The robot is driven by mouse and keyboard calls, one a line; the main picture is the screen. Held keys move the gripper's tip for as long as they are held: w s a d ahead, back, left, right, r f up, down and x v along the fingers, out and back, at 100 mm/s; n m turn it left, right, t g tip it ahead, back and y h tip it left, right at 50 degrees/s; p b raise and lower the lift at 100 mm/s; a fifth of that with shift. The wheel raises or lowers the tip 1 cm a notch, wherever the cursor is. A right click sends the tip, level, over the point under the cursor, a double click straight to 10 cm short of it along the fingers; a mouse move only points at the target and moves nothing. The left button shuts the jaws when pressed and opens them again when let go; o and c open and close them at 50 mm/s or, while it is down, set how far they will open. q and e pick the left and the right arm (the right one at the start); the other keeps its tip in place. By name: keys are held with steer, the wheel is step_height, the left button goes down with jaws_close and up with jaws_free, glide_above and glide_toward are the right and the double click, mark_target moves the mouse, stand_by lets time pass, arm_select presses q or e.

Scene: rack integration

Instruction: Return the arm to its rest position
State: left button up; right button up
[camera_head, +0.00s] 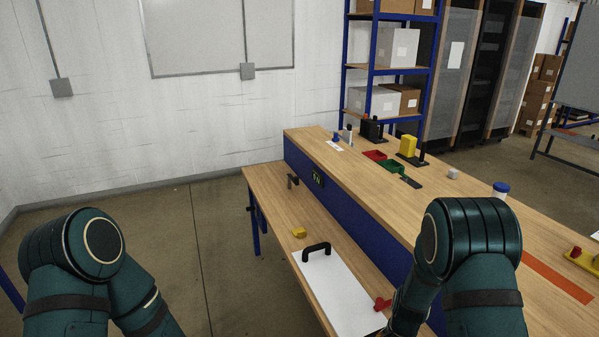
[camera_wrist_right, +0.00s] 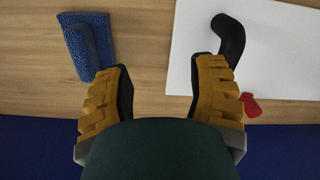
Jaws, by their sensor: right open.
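My right arm (camera_head: 470,240) comes in at the lower right of the head view, bent over the front of the workbench; its gripper is hidden there. In the right wrist view my right gripper (camera_wrist_right: 163,70) is open, with nothing between its yellow ridged fingers. It is over the wooden bench surface (camera_wrist_right: 145,100). A blue textured block (camera_wrist_right: 85,45) lies beside the left finger, and a white board (camera_wrist_right: 275,60) with a black handle (camera_wrist_right: 229,38) lies by the right finger. My left arm (camera_head: 75,250) shows bent at the lower left of the head view; its gripper is out of view.
The white board (camera_head: 335,285), a red piece (camera_head: 383,304) and a yellow block (camera_head: 299,232) lie on the lower bench shelf. The upper bench top (camera_head: 440,195) carries red and green trays, a yellow block and a blue-capped jar (camera_head: 500,190). Floor at the left is clear.

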steer(key=shift+n, duration=0.7)
steer(key=s+a+f, duration=0.1)
steer(key=s+f, duration=0.1)
steer(key=shift+s+a+f, duration=0.3)
steer(key=shift+a+f, duration=0.05)
steer(key=shift+f, duration=0.05)
steer(key=s+a+n+t+y+b, duration=0.1)
steer(key=s+a+n+t+y, duration=0.1)
steer(key=s+a+n, duration=0.5)
steer(key=s+a+f+y, duration=0.1)
steer(key=s+a, duration=0.3)
steer(key=shift+a+n+y, duration=0.3)
steer(key=shift+a, duration=0.05)
steer(key=shift+s, duration=0.1)
